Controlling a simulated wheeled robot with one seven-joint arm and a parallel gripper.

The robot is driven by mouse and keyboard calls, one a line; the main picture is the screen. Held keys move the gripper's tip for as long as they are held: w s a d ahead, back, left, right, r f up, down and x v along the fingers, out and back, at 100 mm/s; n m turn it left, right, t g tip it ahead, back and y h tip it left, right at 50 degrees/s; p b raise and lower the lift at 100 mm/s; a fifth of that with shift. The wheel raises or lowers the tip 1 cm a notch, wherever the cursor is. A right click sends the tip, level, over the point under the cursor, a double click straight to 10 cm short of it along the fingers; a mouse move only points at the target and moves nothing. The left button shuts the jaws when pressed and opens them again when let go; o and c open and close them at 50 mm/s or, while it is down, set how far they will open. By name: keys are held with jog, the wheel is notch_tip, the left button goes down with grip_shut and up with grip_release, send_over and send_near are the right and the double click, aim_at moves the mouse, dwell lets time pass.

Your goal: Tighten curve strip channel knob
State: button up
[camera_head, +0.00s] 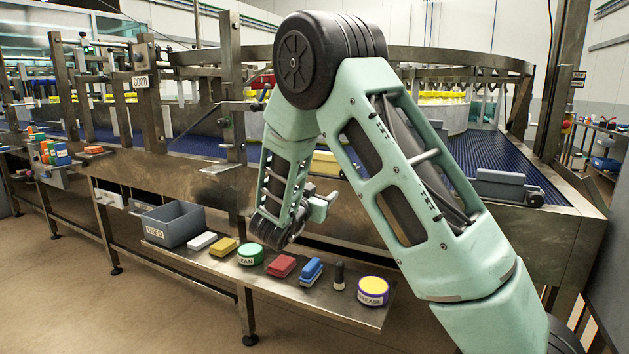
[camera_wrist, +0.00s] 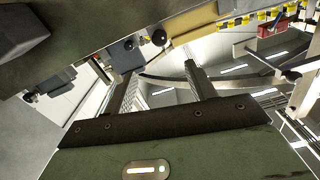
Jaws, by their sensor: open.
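My gripper (camera_head: 322,203) is in front of the conveyor's metal side in the head view, above the lower shelf; my arm partly covers it. In the wrist view my gripper (camera_wrist: 160,68) has its two fingers apart with nothing between them. A round black knob (camera_wrist: 159,37) shows just beyond the fingertips, apart from them, with a second dark knob (camera_wrist: 128,45) to its left. In the head view small black knobs (camera_head: 223,122) sit on the metal post left of my arm. I cannot tell which knob belongs to the curve strip channel.
A metal shelf (camera_head: 215,262) holds a grey bin (camera_head: 173,224), coloured blocks, a green tin (camera_head: 250,254) and a yellow-topped tin (camera_head: 373,291). The blue conveyor belt (camera_head: 500,172) curves behind my arm. Floor is clear front left.

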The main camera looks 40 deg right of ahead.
aim_at(344, 175)
jog(key=p+x, duration=0.1)
jog(key=x, duration=1.6)
jog(key=shift+d, duration=0.15)
jog(key=c, duration=1)
